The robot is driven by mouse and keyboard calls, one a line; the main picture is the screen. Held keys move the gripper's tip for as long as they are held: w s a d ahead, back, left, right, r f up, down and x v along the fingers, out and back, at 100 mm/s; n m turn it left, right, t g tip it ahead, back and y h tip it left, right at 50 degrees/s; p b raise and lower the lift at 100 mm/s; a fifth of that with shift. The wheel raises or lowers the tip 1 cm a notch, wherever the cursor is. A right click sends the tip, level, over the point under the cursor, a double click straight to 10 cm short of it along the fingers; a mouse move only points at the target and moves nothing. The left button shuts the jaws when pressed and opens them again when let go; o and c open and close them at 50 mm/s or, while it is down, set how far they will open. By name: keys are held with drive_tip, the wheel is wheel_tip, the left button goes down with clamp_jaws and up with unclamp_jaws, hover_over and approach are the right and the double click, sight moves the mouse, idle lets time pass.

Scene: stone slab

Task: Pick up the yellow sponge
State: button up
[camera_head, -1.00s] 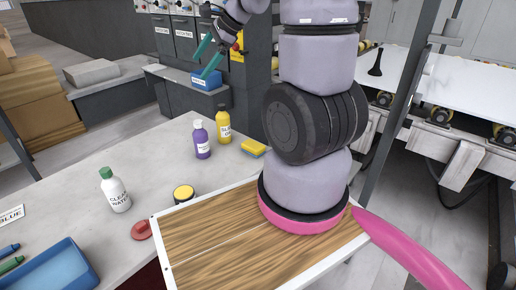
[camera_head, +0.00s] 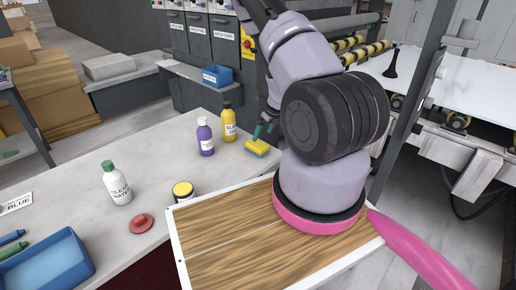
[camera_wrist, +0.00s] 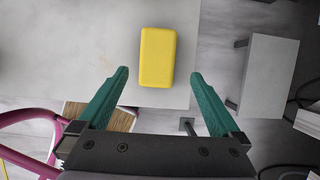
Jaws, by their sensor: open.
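The yellow sponge (camera_head: 257,147) lies on the stone slab near its right edge, close to my arm in the head view. In the wrist view the sponge (camera_wrist: 157,57) lies upright in the picture, just beyond the fingertips and between their lines. My gripper (camera_wrist: 157,75) is open, its two green fingers spread wide with nothing between them. In the head view my gripper (camera_head: 264,131) hangs at the sponge, partly overlapping its far side; whether it touches cannot be told.
A purple bottle (camera_head: 205,138) and a yellow bottle (camera_head: 228,124) stand left of the sponge. A white bottle (camera_head: 117,185), a yellow-topped jar (camera_head: 183,190) and a red lid (camera_head: 141,223) stand farther left. A blue tray (camera_head: 84,268) is at the near left. The slab's edge is close to the sponge.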

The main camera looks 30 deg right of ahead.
sight(258, 144)
drive_tip(key=shift+x, duration=4.05)
drive_tip(key=shift+a+f, duration=0.2)
drive_tip(key=shift+w, duration=0.1)
drive_tip(key=c, duration=1.4)
wheel_tip(258, 144, up, 10)
drive_tip(key=shift+r, duration=0.25)
